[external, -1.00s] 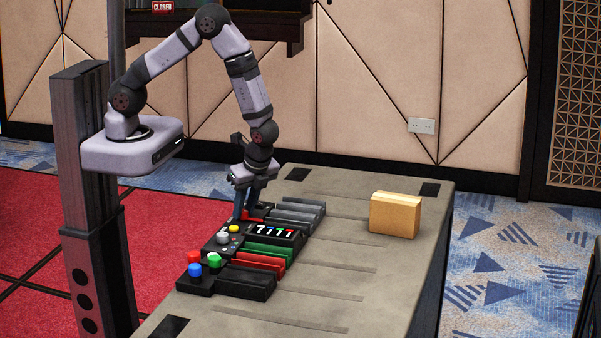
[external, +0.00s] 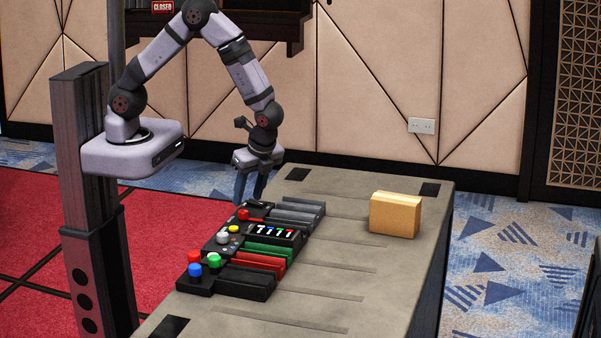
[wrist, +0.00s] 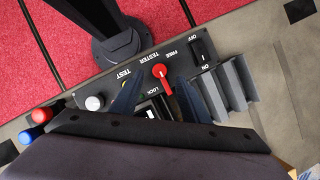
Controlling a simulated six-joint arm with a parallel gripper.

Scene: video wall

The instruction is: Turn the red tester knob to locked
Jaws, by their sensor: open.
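The red tester knob (external: 243,214) sits on the far part of the black panel. The wrist view shows its round head and red bar (wrist: 161,72), with the bar pointing down in the picture. Labels TESTER, FREE and LOCK are around it; FREE is above it and LOCK is below left. I cannot tell which label the knob marks. My gripper (external: 247,199) is above the panel, clear of the knob. Its blue fingers (wrist: 156,80) are open and empty, one on each side of the knob in the wrist view.
A black ON/OFF switch (wrist: 203,47) is right of the knob in the wrist view. Grey ribbed blocks (external: 298,213) and a 7777 display (external: 274,231) are nearby. Red, blue and green buttons (external: 195,270) are at the near end. A tan box (external: 395,215) stands on the grey table (external: 330,270).

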